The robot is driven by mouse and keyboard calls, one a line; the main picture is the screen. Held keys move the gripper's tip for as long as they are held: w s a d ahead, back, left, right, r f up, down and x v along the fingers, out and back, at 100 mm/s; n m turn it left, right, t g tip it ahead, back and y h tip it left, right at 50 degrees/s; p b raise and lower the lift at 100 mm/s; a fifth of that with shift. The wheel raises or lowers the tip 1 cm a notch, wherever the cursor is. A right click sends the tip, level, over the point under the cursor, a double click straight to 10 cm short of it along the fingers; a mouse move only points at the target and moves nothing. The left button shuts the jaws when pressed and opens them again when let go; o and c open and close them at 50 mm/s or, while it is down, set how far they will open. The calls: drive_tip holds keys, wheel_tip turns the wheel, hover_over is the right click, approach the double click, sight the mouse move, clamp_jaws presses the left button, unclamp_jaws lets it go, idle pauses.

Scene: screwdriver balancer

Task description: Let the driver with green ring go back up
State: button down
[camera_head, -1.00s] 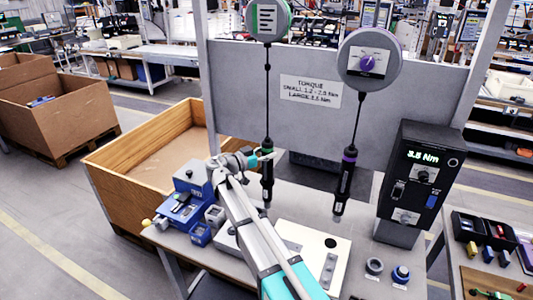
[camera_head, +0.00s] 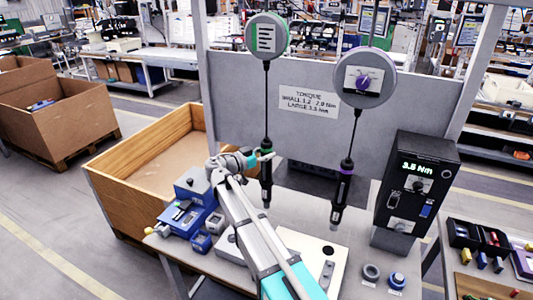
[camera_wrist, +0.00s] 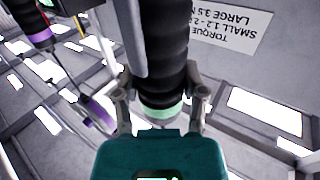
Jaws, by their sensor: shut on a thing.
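The driver with green ring (camera_head: 266,178) hangs upright on its cable from the round balancer with a green rim (camera_head: 267,36). My gripper (camera_head: 262,157) is shut on this driver near its top, and it hangs above the workbench. In the wrist view the driver's black ribbed body (camera_wrist: 160,50) and its pale green ring (camera_wrist: 160,113) show between the fingers of my gripper (camera_wrist: 160,92). The driver with purple ring (camera_head: 341,192) hangs to the right from the round balancer with a purple rim (camera_head: 362,77).
A black torque controller (camera_head: 412,190) reading 3.5 Nm stands at the bench's right. A blue fixture (camera_head: 190,208) sits at the bench's left. A light plate (camera_head: 318,252) lies under the drivers. A large wooden crate (camera_head: 120,195) stands left of the bench.

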drive_tip(key=shift+c, duration=0.4)
unclamp_jaws()
drive_tip(key=shift+o, duration=0.4)
